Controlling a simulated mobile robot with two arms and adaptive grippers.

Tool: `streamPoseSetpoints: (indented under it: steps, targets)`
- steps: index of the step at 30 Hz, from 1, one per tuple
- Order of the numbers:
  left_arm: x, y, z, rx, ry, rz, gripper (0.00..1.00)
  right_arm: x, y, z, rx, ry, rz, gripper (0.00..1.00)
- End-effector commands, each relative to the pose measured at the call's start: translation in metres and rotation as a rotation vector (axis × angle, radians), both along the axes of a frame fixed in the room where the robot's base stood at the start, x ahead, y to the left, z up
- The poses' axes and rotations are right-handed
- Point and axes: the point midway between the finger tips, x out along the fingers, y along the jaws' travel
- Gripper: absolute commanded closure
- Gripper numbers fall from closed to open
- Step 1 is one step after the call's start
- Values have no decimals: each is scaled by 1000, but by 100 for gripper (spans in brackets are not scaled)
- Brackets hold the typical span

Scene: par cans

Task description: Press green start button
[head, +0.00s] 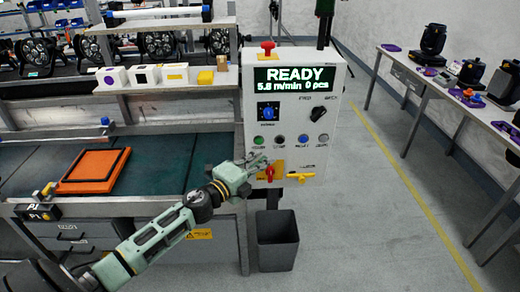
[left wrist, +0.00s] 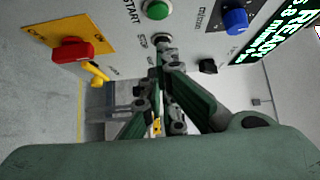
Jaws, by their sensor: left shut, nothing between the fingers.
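The control box (head: 292,105) stands at the end of the bench, its display reading READY. The green start button (head: 258,140) is at the left of a row of buttons under the dials. It also shows in the left wrist view (left wrist: 156,9) at the top edge, beside the label START. My left gripper (head: 260,161) is shut and empty, just below the green button in the head view. In the left wrist view its fingertips (left wrist: 166,48) are near the STOP label, apart from the green button. Whether they touch the panel I cannot tell. My right gripper is not in view.
A red knob (left wrist: 72,50) on a yellow plate and a yellow lever (head: 300,178) sit low on the box, near my left gripper. A blue dial (head: 268,113) is above the buttons. A grey bin (head: 278,242) stands below. An orange tray (head: 94,171) lies on the belt.

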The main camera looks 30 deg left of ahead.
Motion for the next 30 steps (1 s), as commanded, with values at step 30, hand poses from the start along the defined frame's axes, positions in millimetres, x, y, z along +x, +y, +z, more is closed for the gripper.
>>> streamPoseSetpoints:
  steps: [30]
  targets:
    - [49, 34, 0, 0, -1, 3, 100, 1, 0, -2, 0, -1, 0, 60]
